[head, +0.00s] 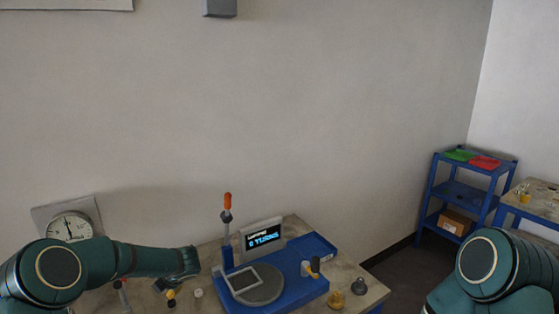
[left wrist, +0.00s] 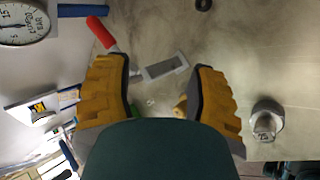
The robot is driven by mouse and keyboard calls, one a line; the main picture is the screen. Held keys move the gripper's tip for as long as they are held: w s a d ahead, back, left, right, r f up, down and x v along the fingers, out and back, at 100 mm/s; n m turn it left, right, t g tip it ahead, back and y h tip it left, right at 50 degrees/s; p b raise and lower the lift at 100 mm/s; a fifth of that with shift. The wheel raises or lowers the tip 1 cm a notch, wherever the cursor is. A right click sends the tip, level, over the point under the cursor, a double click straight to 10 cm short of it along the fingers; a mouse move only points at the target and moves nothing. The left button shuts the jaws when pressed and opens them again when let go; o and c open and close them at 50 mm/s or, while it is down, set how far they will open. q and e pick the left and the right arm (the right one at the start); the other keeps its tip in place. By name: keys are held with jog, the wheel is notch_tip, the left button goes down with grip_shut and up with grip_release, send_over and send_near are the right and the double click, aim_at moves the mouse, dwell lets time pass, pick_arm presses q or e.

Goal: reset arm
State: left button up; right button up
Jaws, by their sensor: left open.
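My left gripper (left wrist: 157,80) is open, with its two yellow fingers well apart and nothing seen between their tips. In the left wrist view it is over a pale worktop (left wrist: 235,60). In the head view my left arm reaches in from the left above the bench, and its fingers cannot be made out clearly. My right arm shows only as a green joint at the lower right of the head view; its gripper is out of the picture.
A blue test station (head: 306,290) with a lit display (head: 264,238) and an orange-topped post (head: 228,202) stands on the bench. A dial gauge (head: 70,227) is at the left. Small fittings (head: 336,300) lie at the bench's right. A blue shelf (head: 431,192) stands far right.

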pick_arm(q)
jog(key=s+d+f+m+h, duration=0.2)
jog(key=s+d+f+m, duration=0.2)
jog(key=s+d+m, duration=0.1)
jog(key=s+d+f+m+t+h, duration=0.1)
jog(key=s+d+f+m+h, duration=0.2)
jog(key=s+d+m, duration=0.3)
jog(key=s+d+f+m+h, duration=0.3)
jog(key=s+d+f+m, duration=0.2)
jog(key=d+m, duration=0.3)
jog(key=shift+s+d+m, duration=0.1)
jog(key=shift+s+m, duration=0.2)
jog(key=shift+m, duration=0.4)
jog(key=shift+s+m, duration=0.25)
jog(key=shift+m, duration=0.45)
jog(key=s+d+f+m+g+h+b, duration=0.15)
jog(key=s+m, duration=0.25)
jog(key=s, duration=0.4)
jog(key=s+d+f+m+g+h, duration=0.1)
jog(key=s+d+m+g+h, duration=0.15)
jog(key=s, duration=0.45)
notch_tip(320, 180, down, 12)
jog(key=d+b, duration=0.1)
jog(key=b, duration=0.9)
jog(key=shift+r+m+y, duration=0.25)
jog(key=shift+m+y, duration=0.1)
jog(key=shift+y, duration=0.05)
